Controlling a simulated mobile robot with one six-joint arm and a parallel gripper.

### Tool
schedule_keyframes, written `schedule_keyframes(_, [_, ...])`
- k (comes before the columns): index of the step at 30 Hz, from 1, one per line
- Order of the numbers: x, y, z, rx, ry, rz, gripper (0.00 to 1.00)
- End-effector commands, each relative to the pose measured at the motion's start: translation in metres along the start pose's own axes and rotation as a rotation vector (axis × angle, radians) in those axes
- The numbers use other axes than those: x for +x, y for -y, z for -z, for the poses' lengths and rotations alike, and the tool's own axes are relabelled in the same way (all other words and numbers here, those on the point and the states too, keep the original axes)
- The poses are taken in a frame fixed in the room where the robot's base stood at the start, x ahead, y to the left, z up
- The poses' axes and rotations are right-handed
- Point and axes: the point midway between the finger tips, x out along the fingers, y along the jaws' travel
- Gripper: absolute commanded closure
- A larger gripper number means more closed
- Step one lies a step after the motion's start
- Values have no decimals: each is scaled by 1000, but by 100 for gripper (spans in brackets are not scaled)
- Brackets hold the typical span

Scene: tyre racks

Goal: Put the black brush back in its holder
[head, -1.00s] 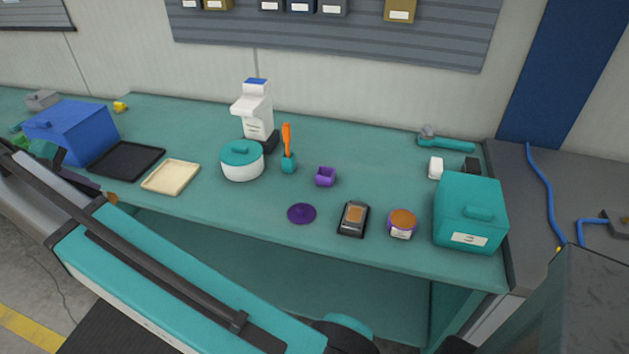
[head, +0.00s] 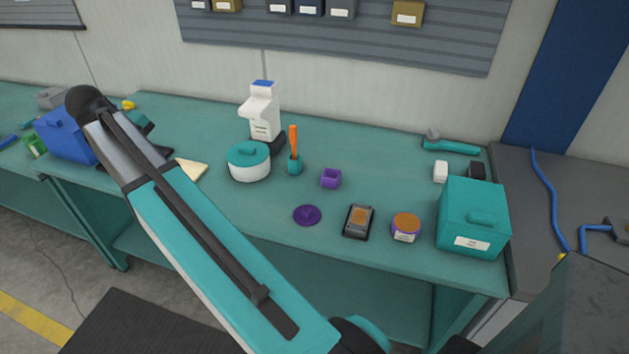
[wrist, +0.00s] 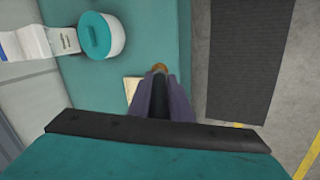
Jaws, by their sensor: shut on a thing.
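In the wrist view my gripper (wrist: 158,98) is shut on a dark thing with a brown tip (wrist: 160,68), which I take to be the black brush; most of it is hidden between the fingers. In the head view my arm hides the gripper and the brush. A small purple cup (head: 330,179) stands on the bench, seemingly empty. To its left, a teal cup (head: 294,168) holds an upright orange-handled thing (head: 293,140). Which cup is the brush's holder cannot be told.
A white pot with a teal lid (head: 249,163) and a white dispenser (head: 262,112) stand left of the cups. A purple disc (head: 307,215), an orange-topped jar (head: 406,228) and a teal box (head: 473,218) lie nearer the front and right. A cream tray (head: 192,170) is partly behind my arm.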

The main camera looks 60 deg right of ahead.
Motion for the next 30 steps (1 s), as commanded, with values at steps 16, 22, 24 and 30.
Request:
schedule_keyframes(16, [68, -122, -53, 239, 71, 123, 100])
schedule_keyframes(22, [90, -164, -83, 353, 101, 162, 100])
schedule_keyframes(24, [98, -179, -94, 393, 111, 175, 100])
schedule_keyframes(30, [118, -218, -128, 508, 138, 214, 100])
